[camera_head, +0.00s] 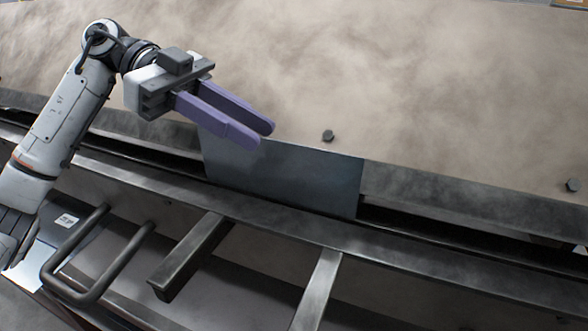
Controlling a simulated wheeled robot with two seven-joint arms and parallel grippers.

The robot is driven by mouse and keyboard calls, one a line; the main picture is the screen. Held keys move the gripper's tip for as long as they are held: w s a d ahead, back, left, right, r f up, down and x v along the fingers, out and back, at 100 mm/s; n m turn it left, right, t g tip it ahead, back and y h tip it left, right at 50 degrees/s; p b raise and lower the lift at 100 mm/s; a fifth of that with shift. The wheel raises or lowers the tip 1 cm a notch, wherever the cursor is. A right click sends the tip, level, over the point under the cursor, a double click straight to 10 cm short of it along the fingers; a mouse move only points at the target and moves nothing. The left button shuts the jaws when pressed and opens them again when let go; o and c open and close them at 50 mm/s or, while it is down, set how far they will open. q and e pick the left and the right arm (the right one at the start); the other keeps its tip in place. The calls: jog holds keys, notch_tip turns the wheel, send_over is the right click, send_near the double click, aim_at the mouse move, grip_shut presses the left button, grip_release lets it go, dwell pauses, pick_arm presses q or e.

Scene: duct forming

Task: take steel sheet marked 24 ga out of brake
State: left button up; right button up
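The steel sheet (300,180) is a dark grey flat plate standing tilted in the slot of the brake (450,188), with its lower edge at the long front bar. No 24 ga marking is readable on it. My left gripper (261,136) has two purple fingers that lie over the sheet's upper left part, hiding some of its top edge. The fingers are apart with a narrow gap between them. I cannot tell whether they touch the sheet or whether its edge lies between them. My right gripper is not in view.
The brake's long front bar (420,241) runs across the view below the sheet. A bent handle (98,262) and two metal arms (188,258) stick out at the front. The space right of my gripper is clear.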

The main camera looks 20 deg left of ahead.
aim_at(272, 142)
pick_arm(q)
jog(key=x, duration=0.4)
jog(key=shift+d+f, duration=0.15)
jog(key=shift+c, duration=0.4)
grip_shut()
dwell(0.9)
